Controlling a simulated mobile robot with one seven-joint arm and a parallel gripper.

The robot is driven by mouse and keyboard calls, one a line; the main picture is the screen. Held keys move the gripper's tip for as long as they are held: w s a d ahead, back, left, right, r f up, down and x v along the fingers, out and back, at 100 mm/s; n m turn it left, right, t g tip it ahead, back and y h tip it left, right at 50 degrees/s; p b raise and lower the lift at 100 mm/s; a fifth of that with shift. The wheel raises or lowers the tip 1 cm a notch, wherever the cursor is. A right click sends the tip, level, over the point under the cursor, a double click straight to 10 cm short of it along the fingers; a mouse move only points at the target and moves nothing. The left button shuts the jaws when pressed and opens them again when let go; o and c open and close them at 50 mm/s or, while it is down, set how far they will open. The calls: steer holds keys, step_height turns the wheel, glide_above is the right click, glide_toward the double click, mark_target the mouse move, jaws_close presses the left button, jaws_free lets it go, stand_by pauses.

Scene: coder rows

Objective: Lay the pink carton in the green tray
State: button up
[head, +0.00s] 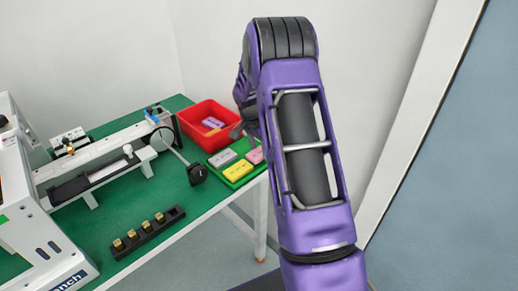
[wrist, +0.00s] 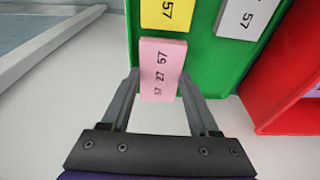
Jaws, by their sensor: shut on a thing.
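The pink carton (wrist: 162,68), printed with 57 27 57, is between the two fingers of my gripper (wrist: 159,85), which is shut on it. It overlaps the near edge of the green tray (wrist: 203,70) in the wrist view; whether it touches the tray floor I cannot tell. In the head view the pink carton (head: 256,156) shows at the right end of the green tray (head: 236,186), partly behind my arm. A yellow carton (head: 238,170) and a grey carton (head: 222,158) lie in the tray.
A red bin (head: 205,112) with a purple-grey carton inside stands right behind the tray. A black holder with several brass pieces (head: 148,232) and bench machines (head: 100,160) stand to the left. The tray sits near the table's right edge.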

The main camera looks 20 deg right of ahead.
steer(key=shift+f+b, duration=0.35)
steer(key=shift+f, duration=0.1)
steer(key=o, duration=1.1)
